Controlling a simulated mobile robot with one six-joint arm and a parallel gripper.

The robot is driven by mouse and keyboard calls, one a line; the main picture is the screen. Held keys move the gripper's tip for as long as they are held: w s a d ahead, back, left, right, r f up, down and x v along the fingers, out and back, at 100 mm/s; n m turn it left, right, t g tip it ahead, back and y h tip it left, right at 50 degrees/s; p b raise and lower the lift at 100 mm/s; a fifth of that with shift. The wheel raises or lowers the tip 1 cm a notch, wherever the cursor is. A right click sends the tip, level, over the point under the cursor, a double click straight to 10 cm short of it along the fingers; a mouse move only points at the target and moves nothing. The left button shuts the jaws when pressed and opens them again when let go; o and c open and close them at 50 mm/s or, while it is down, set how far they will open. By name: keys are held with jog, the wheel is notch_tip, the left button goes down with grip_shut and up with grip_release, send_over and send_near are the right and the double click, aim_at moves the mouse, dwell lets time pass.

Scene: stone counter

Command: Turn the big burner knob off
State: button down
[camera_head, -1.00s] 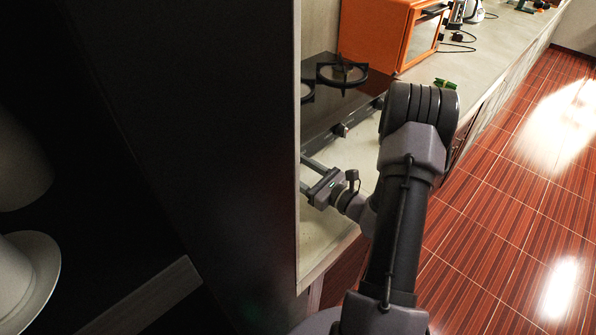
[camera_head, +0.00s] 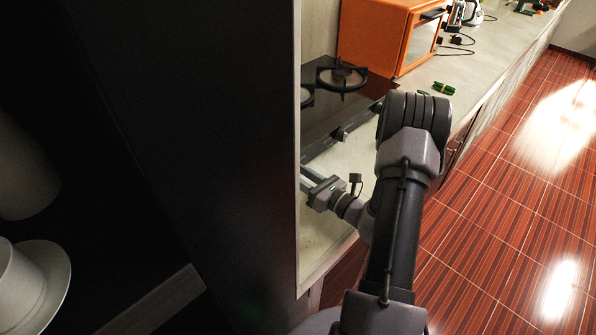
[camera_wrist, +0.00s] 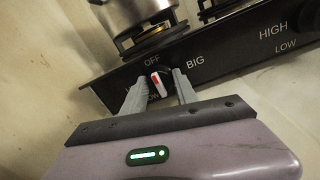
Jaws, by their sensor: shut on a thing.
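The big burner knob (camera_wrist: 158,84) is in the wrist view, on the black front strip of the stove below "OFF" and left of "BIG". It is dark, with a white and red pointer. My gripper (camera_wrist: 162,88) has one finger on each side of the knob and is shut on it. The pointer is tilted slightly, with part of the lettering around it covered by the fingers. In the head view my gripper (camera_head: 318,186) is at the cabinet's edge, and its fingertips and this knob are hidden there.
A metal pot (camera_wrist: 140,18) stands on the burner above the knob. In the head view another knob (camera_head: 339,134) is on the stove (camera_head: 325,112). An orange oven (camera_head: 375,40) stands behind. A dark cabinet (camera_head: 235,150) blocks the left. Pale counter (camera_head: 345,158) is clear before the stove.

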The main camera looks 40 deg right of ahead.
jog(key=c, duration=0.9)
grip_release()
jog(key=shift+c, duration=0.2)
jog(key=s+d+p, duration=0.1)
jog(key=s, duration=0.4)
jog(key=s+d+p, duration=0.1)
jog(key=s, duration=0.5)
jog(key=s+d+p, duration=0.1)
jog(key=s, duration=0.4)
jog(key=shift+s+d+f, duration=0.1)
jog(key=shift+s+d, duration=0.1)
jog(key=shift+s, duration=0.4)
jog(key=shift+f, duration=0.1)
